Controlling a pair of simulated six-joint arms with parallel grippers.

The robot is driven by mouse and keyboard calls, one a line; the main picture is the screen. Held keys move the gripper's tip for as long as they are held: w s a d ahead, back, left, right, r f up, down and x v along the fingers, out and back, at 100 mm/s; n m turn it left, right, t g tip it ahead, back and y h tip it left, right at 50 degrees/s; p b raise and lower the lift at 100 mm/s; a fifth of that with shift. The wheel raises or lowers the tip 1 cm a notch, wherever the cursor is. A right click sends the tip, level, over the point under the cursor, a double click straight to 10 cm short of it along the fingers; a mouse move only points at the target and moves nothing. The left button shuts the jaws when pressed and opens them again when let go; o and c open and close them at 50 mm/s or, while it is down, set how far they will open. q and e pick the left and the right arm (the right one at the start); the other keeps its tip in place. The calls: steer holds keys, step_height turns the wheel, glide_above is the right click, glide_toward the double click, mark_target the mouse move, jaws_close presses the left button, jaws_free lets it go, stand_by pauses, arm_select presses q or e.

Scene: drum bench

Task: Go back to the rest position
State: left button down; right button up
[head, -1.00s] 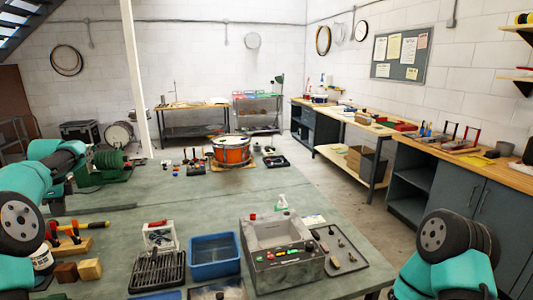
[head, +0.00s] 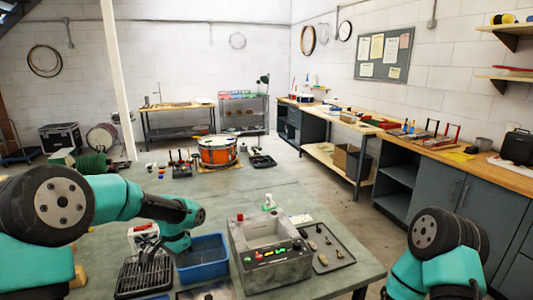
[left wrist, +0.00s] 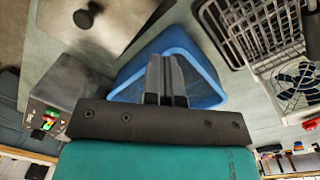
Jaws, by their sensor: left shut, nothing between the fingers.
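My left arm reaches in from the left over the green-grey bench top (head: 300,190). My left gripper (head: 148,256) points down close to the blue bin's left side in the head view. In the left wrist view its two fingers (left wrist: 166,80) are together with nothing between them, in front of the blue bin (left wrist: 203,88). My right arm shows at the lower right of the head view, but its gripper is out of the frame.
The blue bin (head: 205,270) stands between a black slotted tray (head: 135,280) and a grey machine with coloured buttons (head: 268,262). An orange drum (head: 217,150) sits further back. A flat plate with small parts (head: 325,245) lies right of the machine.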

arm_select(q)
steer(key=shift+n, duration=0.8)
steer(key=s+d+f, duration=0.1)
steer(key=s+d, duration=0.1)
steer(key=d, duration=0.1)
steer(key=s+d+f, duration=0.2)
steer(key=s+d, duration=0.1)
steer(key=d, duration=0.1)
steer(key=s+d+f, duration=0.1)
steer(key=s+d, duration=0.2)
steer(key=d, duration=0.1)
steer(key=shift+s+d+f, duration=0.2)
steer(key=shift+s+f, duration=0.05)
steer(key=s+d+f+n+g+h, duration=0.15)
steer(key=s+d+f, duration=0.35)
steer(key=s, duration=0.5)
steer(key=s+a+f+n+t+h, duration=0.1)
steer(key=s+a+f+n, duration=0.2)
steer(key=a+f, duration=0.3)
steer(key=s+a+f+n+t+h, duration=0.1)
steer(key=s+a+f, duration=0.4)
steer(key=f, duration=0.7)
steer(key=shift+a+f+n+t, duration=0.4)
steer(key=shift+n+t, duration=0.25)
steer(key=shift+n, duration=0.4)
